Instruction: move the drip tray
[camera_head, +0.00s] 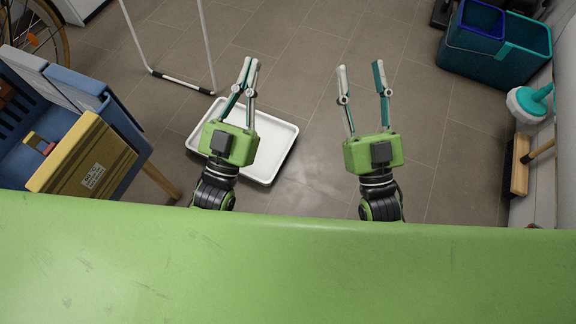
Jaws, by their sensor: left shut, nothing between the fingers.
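The drip tray (270,133) is a shallow white rectangular tray with a raised rim. It lies on the tiled floor left of the middle, slightly turned. My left gripper (250,62) is above the tray in the picture, its body hiding part of the tray's middle and left. Its fingertips are close together, with nothing between them, and point past the tray's far edge. I cannot tell how high it is above the tray. My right gripper (360,68) is to the right of the tray, over bare floor, with its fingers spread apart and empty.
A white metal frame (181,82) stands on the floor behind the tray. A blue crate with a yellow box (83,160) is at the left. Teal and blue buckets (497,44), a plunger-like item (530,101) and a broom (519,165) line the right wall. The middle floor is clear.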

